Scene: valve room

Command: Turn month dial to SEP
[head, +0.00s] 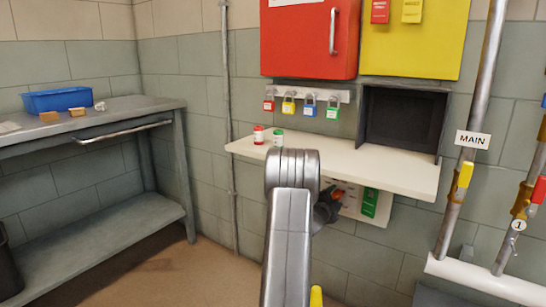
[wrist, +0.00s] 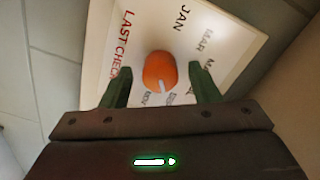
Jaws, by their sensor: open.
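The month dial is an orange round knob (wrist: 159,71) with a white pointer mark, on a cream panel (wrist: 228,28). The mark points toward the bottom of the wrist view, slightly right, near small labels partly hidden and too blurred to read surely. "JAN" and "MAR" read at the upper right, "LAST CHECK" in red at the left. My gripper (wrist: 157,74) is open, with one green finger on each side of the knob and visible gaps to it. In the head view my gripper (head: 327,208) is by the panel under the white shelf, mostly behind my arm.
The white shelf (head: 400,172) juts out above the panel and carries a red and a green-topped canister. A green plate (head: 370,203) is right of my gripper. Pipes (head: 468,130) stand at the right. A workbench (head: 90,120) with a blue bin is at the left.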

